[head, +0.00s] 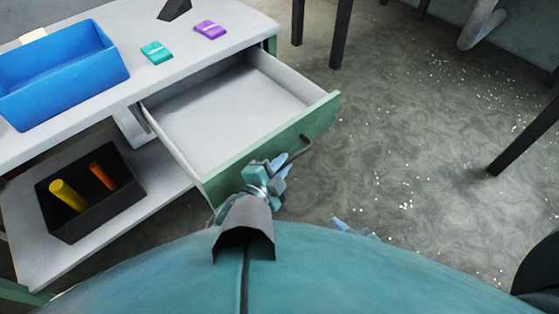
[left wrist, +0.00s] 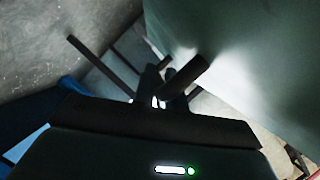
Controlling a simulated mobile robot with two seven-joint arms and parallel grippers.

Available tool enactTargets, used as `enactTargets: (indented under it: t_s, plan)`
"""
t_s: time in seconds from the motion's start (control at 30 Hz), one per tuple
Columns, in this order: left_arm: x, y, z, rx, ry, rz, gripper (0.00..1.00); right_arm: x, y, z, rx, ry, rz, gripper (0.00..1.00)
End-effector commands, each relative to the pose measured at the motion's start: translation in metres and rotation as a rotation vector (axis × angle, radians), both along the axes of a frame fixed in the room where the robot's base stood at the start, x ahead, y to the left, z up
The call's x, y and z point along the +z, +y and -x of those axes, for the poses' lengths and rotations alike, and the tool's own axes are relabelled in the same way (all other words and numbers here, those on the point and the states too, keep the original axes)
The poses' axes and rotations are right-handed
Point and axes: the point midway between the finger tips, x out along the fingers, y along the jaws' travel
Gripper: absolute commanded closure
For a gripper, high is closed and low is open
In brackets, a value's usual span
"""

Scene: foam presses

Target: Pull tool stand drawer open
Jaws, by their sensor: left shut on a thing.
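The tool stand drawer (head: 225,105) is pulled well out of the stand, and its pale inside looks empty. Its green front (head: 318,118) faces me and fills the right of the left wrist view (left wrist: 245,60). A dark bar handle (head: 298,148) sticks out from this front; it also shows in the left wrist view (left wrist: 188,74). My left gripper (head: 277,167) is at the handle, its fingers (left wrist: 163,88) shut on it. The exact grip is partly hidden in the head view. Only a light blue tip of my right gripper (head: 350,228) shows beyond my body.
A dark box (head: 95,215) with yellow and orange tools sits on the lower shelf. The floor (head: 410,150) to the right is clear, with dark legs beyond.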

Motion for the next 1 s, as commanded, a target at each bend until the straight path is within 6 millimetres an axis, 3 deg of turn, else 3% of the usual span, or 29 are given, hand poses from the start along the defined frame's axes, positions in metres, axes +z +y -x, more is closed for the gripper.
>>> enactTargets:
  t_s: [0.17,0.2,0.47,0.77,1.0]
  plan:
    - [0.0,0.001,0.0,0.001,0.0,0.0,1.0,0.001,0.0,-0.002,-0.007,-0.003,-0.005,0.64]
    - [0.0,0.001,0.0,0.001,0.0,0.0,0.87,0.002,0.0,-0.002,-0.008,-0.004,-0.006,0.64]
    - [0.0,0.001,0.0,0.001,0.0,0.0,0.66,0.003,0.001,-0.002,-0.008,-0.005,-0.009,0.64]
    - [0.001,0.003,0.002,0.001,0.0,0.0,0.66,0.004,0.002,-0.002,-0.006,-0.006,-0.01,0.64]
    - [0.008,0.025,0.034,0.001,0.003,-0.003,0.66,0.007,0.001,-0.001,-0.002,-0.005,-0.004,0.64]
